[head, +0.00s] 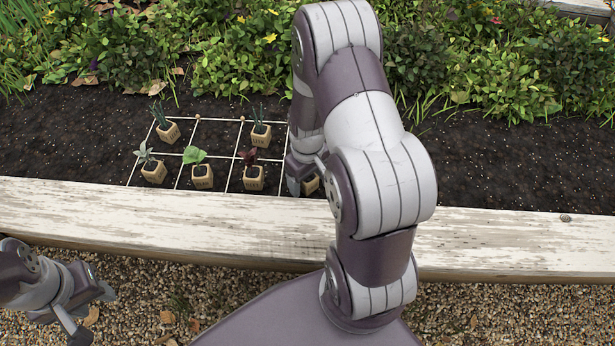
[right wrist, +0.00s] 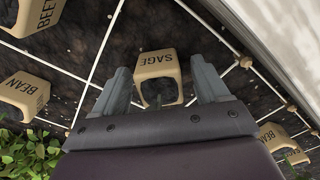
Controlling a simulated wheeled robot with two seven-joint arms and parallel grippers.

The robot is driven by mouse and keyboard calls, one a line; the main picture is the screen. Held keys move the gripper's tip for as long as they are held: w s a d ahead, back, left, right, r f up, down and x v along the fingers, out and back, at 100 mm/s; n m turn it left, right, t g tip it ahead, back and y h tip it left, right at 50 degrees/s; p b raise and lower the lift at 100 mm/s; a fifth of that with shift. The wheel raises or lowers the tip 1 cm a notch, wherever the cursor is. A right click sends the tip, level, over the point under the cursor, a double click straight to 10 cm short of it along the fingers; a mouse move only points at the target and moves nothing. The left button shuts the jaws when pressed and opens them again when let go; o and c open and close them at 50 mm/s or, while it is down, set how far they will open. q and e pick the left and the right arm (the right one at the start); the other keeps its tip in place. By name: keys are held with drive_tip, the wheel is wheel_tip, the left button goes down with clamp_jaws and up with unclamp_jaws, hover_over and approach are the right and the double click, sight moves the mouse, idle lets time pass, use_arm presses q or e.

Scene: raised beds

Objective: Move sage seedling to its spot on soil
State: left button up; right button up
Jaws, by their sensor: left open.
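The sage seedling's tan pot, marked SAGE (right wrist: 157,66), stands between the two fingers of my right gripper (right wrist: 160,78) in the right wrist view. Narrow gaps show between the pot and the fingers, so the gripper looks open around it. In the head view, part of this pot (head: 312,185) shows beside my right gripper (head: 302,178), at the near right end of the white grid. My right arm hides the rest of the pot and its plant. The soil (head: 480,165) lies under it. My left gripper (head: 94,312) is open and empty over the gravel.
Several potted seedlings stand in the grid, including a beet pot (right wrist: 38,14) and a bean pot (right wrist: 25,95). The bed's white plank edge (head: 150,215) runs in front. Leafy plants (head: 190,50) grow behind. Soil on the right is bare.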

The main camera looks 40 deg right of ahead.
drive_tip(key=shift+r, duration=0.1)
wheel_tip(320, 180, up, 12)
drive_tip(key=p, duration=0.8)
drive_tip(key=s+a+r+t, duration=0.1)
drive_tip(key=s+a+r, duration=0.4)
drive_tip(key=a+r, duration=0.4)
drive_tip(key=shift+s+a+m, duration=0.3)
drive_tip(key=shift+a+m, duration=0.1)
drive_tip(key=shift+a, duration=0.75)
